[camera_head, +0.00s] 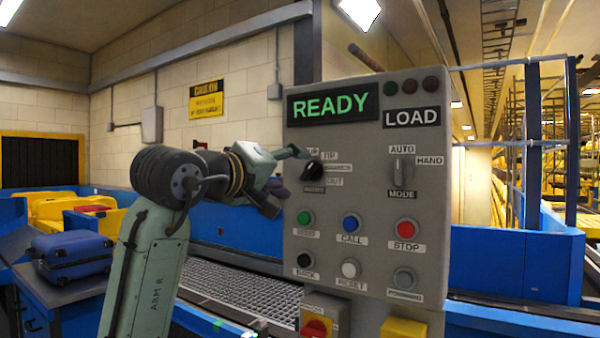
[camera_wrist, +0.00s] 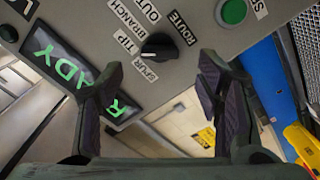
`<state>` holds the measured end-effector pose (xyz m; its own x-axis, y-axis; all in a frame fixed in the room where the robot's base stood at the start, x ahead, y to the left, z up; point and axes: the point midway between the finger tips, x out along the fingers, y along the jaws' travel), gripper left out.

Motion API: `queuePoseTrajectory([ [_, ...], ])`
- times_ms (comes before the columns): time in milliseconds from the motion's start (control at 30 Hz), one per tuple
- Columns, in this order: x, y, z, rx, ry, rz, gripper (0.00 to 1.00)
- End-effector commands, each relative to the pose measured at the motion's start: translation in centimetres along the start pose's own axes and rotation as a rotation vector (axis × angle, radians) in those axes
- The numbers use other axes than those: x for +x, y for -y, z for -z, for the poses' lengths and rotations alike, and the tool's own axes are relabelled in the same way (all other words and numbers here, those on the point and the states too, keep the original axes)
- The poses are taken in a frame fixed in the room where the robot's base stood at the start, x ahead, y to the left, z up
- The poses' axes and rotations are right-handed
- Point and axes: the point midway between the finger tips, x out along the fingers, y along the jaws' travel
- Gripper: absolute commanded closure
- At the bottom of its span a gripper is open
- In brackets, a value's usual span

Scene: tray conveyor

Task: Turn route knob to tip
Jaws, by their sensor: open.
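The route knob (camera_head: 313,171) is a black rotary knob on the upper left of the grey control panel (camera_head: 365,130). In the wrist view the knob (camera_wrist: 160,46) has SPUR, TIP, BRANCH and OUT labels around it and a ROUTE label beside it. A pale mark on the knob lies toward the SPUR and TIP side; I cannot tell exactly which label it meets. My gripper (camera_head: 287,181) is open at the panel's left edge, close to the knob. In the wrist view the fingers of my gripper (camera_wrist: 160,70) stand apart on either side of the knob, not closed on it.
The display (camera_head: 333,104) reads READY, beside a LOAD label (camera_head: 411,117). The mode knob (camera_head: 403,171) and several push buttons, including a green one (camera_head: 304,218), are close by. A blue suitcase (camera_head: 72,256) lies at left. A mesh conveyor (camera_head: 240,284) runs behind the panel.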

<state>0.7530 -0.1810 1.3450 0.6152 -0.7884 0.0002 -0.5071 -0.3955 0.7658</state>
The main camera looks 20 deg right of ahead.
Motion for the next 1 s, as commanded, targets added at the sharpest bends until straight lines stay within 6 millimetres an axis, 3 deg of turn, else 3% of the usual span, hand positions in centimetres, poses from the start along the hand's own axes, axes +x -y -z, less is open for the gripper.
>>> queuePoseTrajectory([
  [200,-4.4,0.0,0.0,0.000,-0.002,0.000,0.40],
  [367,-6.2,0.0,0.0,0.000,0.000,0.000,0.40],
  [900,-6.7,0.0,0.0,-0.001,0.000,0.001,0.40],
  [1000,-7.4,0.7,1.1,0.012,-0.050,-0.009,0.40],
])
